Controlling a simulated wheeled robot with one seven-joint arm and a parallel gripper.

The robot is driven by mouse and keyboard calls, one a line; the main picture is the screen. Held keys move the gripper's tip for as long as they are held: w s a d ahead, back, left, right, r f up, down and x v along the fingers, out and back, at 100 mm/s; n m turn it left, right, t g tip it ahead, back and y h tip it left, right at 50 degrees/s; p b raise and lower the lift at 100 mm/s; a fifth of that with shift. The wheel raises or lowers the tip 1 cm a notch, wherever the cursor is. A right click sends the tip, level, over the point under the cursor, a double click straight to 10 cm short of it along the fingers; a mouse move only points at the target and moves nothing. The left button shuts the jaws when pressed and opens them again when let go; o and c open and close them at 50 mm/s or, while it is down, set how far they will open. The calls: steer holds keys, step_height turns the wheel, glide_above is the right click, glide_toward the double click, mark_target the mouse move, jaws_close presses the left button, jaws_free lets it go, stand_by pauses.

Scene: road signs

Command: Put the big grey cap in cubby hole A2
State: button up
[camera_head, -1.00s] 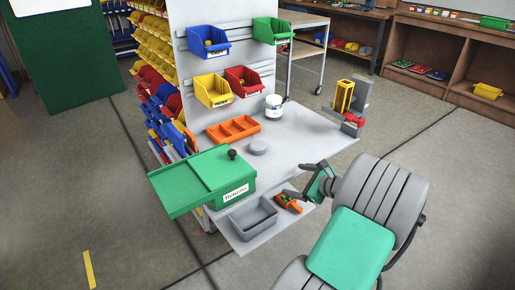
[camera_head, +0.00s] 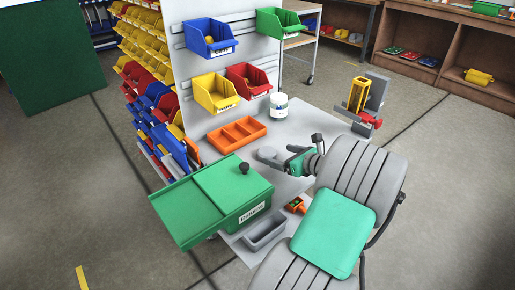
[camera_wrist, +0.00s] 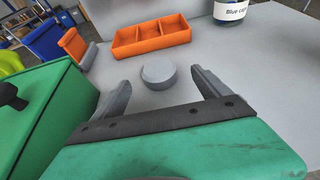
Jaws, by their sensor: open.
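The big grey cap (camera_head: 266,152) is a round disc lying flat on the grey workbench, in front of the orange three-part tray. In the wrist view the cap (camera_wrist: 159,73) lies ahead, roughly centred between the tips of my two fingers. My gripper (camera_wrist: 160,84) is open and empty, with a finger on either side of the line to the cap. In the head view my gripper (camera_head: 280,160) is low over the bench, close to the cap's right. No A2 label is readable in either view.
The green lidded box (camera_head: 215,195) with a dark knob stands left of my gripper. The orange tray (camera_head: 237,134) and a white jar (camera_head: 279,105) stand behind the cap. Coloured bins hang on the panel above. A grey bin (camera_head: 266,233) sits lower, in front. A wooden shelf (camera_head: 440,60) stands at back right.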

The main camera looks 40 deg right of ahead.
mark_target(268, 151)
steer(key=x, duration=0.7)
steer(key=shift+w+a+f+b, duration=0.15)
steer(key=shift+w+a+b, duration=0.1)
steer(key=shift+w+b, duration=0.15)
steer(key=shift+c, duration=0.4)
steer(key=shift+s, duration=0.1)
steer(key=c, duration=1.5)
